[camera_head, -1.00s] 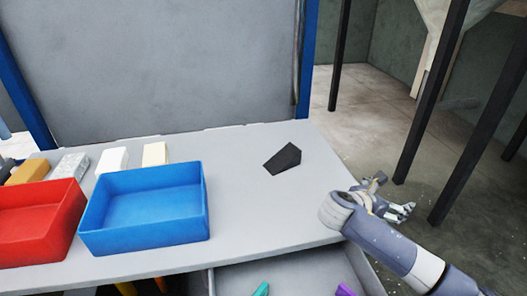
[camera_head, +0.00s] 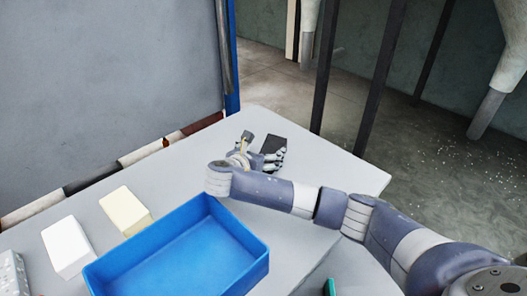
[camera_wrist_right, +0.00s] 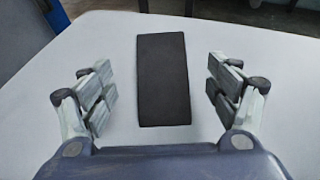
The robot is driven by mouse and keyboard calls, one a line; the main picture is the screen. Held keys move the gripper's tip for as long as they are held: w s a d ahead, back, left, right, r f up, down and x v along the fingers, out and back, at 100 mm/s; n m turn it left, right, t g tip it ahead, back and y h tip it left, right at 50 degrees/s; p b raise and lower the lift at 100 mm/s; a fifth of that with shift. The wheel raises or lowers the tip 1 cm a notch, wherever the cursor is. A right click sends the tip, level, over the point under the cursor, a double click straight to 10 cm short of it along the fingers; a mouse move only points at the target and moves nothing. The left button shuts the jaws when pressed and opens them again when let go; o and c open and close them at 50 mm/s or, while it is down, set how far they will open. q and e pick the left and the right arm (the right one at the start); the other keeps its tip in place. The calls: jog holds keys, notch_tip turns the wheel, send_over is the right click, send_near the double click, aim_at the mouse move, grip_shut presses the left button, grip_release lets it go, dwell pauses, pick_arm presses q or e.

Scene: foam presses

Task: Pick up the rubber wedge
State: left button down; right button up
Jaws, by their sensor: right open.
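The rubber wedge (camera_head: 273,144) is a black block lying on the grey table (camera_head: 330,168). In the head view my right gripper partly covers it. In the right wrist view the wedge (camera_wrist_right: 163,80) shows as a dark upright rectangle, centred between the fingers and a little ahead of them. My right gripper (camera_head: 268,158) is open, also seen in the right wrist view (camera_wrist_right: 163,92), with a gap between each finger and the wedge. Nothing is held in it. My left gripper is not in view.
A blue bin (camera_head: 180,262) stands at the front of the table. A cream block (camera_head: 125,211) and a white block (camera_head: 67,247) lie left of it. A grey panel (camera_head: 110,90) with a blue post (camera_head: 229,60) rises behind. The table's right end is clear.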

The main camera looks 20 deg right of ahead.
aim_at(274, 145)
jog(key=x, duration=0.2)
jog(key=shift+d+f, duration=0.1)
jog(key=shift+d, duration=0.3)
jog(key=shift+w+d+f, duration=0.15)
jog(key=shift+w+d, duration=0.1)
jog(key=shift+w, duration=0.2)
jog(key=p+x, duration=0.1)
jog(key=x, duration=0.2)
jog(key=shift+d, duration=0.2)
jog(key=shift+w+d+f, duration=0.3)
jog(key=shift+w+d, duration=0.05)
jog(key=shift+d, duration=0.05)
jog(key=shift+a, duration=0.1)
jog(key=shift+c, duration=1)
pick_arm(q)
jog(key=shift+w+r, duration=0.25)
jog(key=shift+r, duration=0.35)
pick_arm(e)
jog(key=shift+r, duration=0.1)
jog(key=c, duration=1.1)
